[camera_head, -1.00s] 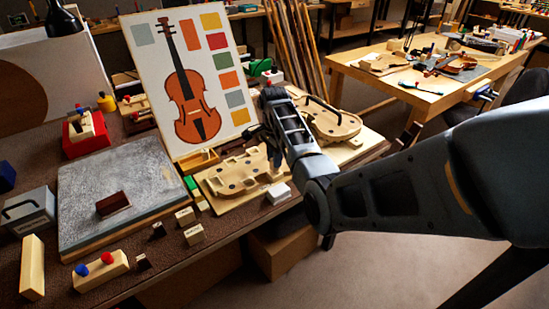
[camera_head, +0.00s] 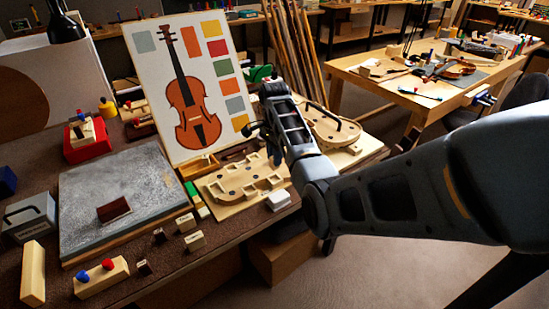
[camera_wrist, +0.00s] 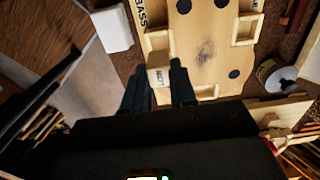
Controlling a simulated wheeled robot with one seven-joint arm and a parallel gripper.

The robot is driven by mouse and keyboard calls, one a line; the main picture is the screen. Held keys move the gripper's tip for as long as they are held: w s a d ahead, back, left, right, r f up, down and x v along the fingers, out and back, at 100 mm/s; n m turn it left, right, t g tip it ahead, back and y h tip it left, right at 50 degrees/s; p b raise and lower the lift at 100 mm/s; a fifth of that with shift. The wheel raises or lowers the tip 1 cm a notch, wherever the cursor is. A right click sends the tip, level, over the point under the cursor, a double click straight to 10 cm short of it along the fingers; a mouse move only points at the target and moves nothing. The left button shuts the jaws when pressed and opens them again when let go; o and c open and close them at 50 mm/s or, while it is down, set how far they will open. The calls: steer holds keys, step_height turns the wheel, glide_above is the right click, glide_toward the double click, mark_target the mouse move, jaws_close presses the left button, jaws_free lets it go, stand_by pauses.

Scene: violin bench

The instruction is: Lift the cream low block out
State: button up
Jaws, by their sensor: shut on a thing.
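The held block is not clear there. I cannot tell how wide the gap beneath it is.
A white block (camera_head: 279,200) lies beside the mould near the bench's front edge. A violin picture panel (camera_head: 190,85) stands behind it. A second violin-shaped form (camera_head: 330,128) lies to the right. Lettered blocks (camera_head: 194,240) and a grey slab (camera_head: 118,190) are to the left.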

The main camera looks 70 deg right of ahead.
steer(key=shift+r, duration=0.1)
steer(key=shift+r, duration=3.5)
